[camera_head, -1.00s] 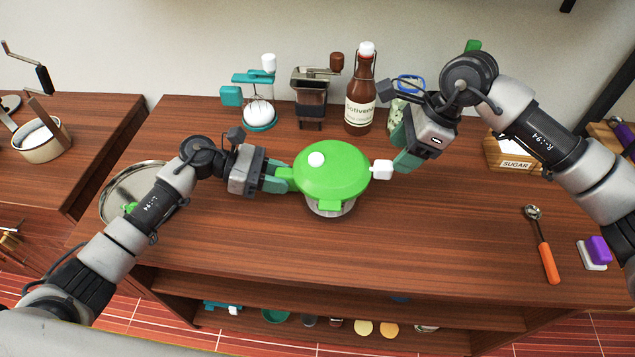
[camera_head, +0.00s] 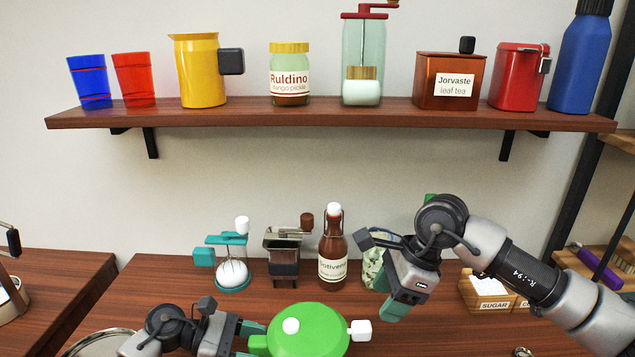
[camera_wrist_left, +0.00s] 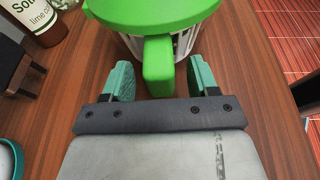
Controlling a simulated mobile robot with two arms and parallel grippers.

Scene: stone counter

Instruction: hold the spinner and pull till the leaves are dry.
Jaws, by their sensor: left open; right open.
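The salad spinner has a round green lid (camera_head: 312,335) with a white knob on top. It stands on the wooden surface at the bottom of the head view, its lower part cut off by the frame. Its white pull handle (camera_head: 360,330) sticks out at the right of the lid. My left gripper (camera_wrist_left: 157,82) is open, with its teal fingers on either side of the spinner's green side handle (camera_wrist_left: 158,66). My right gripper (camera_head: 397,308) is open and empty, just right of and above the pull handle, apart from it. The leaves cannot be made out.
A sugar box (camera_head: 487,293) is at right. A wall shelf (camera_head: 330,115) above holds cups and containers.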

